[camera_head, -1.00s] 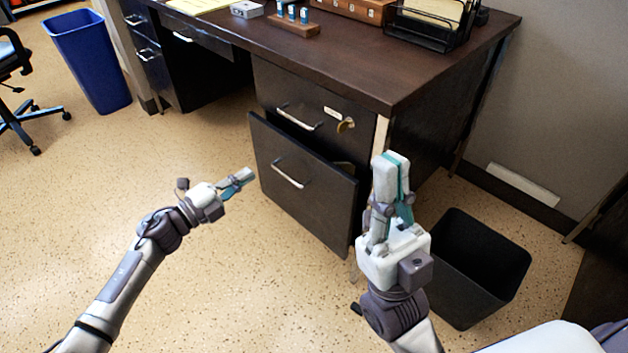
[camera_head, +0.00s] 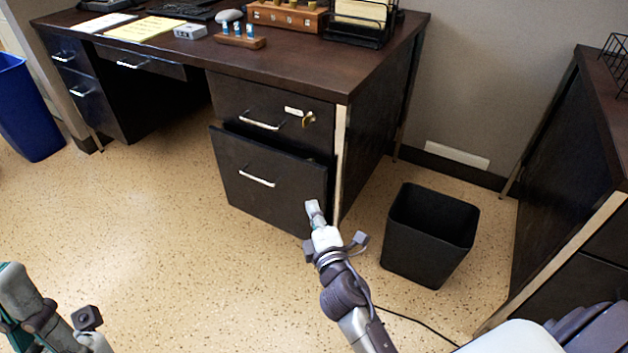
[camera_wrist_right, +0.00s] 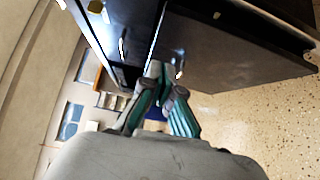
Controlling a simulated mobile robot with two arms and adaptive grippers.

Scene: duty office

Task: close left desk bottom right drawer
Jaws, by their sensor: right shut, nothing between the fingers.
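The bottom right drawer (camera_head: 265,180) of the left desk (camera_head: 300,70) is dark with a silver handle (camera_head: 257,178). Its front stands slightly out from the cabinet, so it is partly open. My right gripper (camera_head: 313,208) is shut and empty at the lower right part of the drawer front; I cannot tell whether it touches. In the right wrist view my gripper (camera_wrist_right: 160,75) has its fingertips together close to dark furniture panels (camera_wrist_right: 230,50). My left gripper (camera_head: 22,300) is partly cut off at the lower left, away from the desk, and its jaw state is unclear.
A black waste bin (camera_head: 430,235) stands on the floor right of the desk. Another dark desk (camera_head: 570,170) is at the right, and a blue bin (camera_head: 30,110) at the far left. The drawer above (camera_head: 270,112) is shut, with keys in its lock. Floor before the desk is clear.

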